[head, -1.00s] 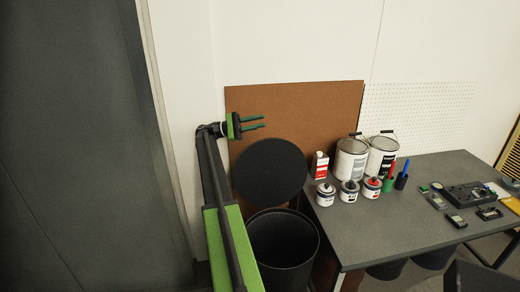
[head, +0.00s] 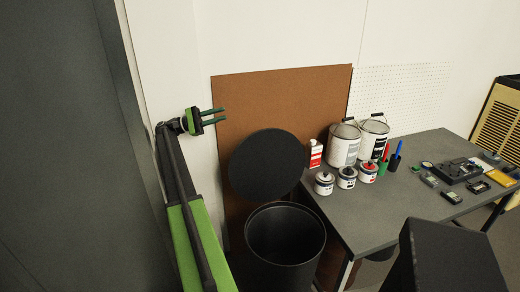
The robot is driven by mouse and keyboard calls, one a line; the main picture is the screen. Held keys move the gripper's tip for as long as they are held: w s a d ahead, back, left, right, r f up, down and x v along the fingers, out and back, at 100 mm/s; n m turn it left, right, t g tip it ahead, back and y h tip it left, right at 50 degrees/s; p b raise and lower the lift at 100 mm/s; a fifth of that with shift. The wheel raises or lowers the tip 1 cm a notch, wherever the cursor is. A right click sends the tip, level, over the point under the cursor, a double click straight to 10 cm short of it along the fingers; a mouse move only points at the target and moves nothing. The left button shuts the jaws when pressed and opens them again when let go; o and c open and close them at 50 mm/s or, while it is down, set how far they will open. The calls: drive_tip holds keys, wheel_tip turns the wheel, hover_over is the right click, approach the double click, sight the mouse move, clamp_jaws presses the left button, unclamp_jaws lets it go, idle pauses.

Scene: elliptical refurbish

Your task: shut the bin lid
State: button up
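The black bin (head: 286,238) stands on the floor left of the table, its round mouth open and dark inside. Its round black lid (head: 268,165) is raised, tilted up behind the rim in front of a brown board. My gripper (head: 223,116) is above and left of the lid, apart from it. Its two green fingers point right, spread with a gap between them, and hold nothing. The lower front of the bin is cut off by the picture edge.
A grey table (head: 385,215) right of the bin bears paint cans (head: 345,144), small tins, pens and devices. A brown board (head: 285,100) leans on the wall behind. A dark box shape (head: 445,260) fills the lower right. A dark panel (head: 60,150) stands at left.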

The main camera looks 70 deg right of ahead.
sight(261, 144)
wheel_tip(261, 144, down, 19)
drive_tip(key=b, duration=1.8)
drive_tip(key=p+x, duration=0.5)
drive_tip(key=x, duration=1.2)
drive_tip(key=shift+s+d+r, duration=0.1)
drive_tip(key=shift+r, duration=0.15)
clamp_jaws()
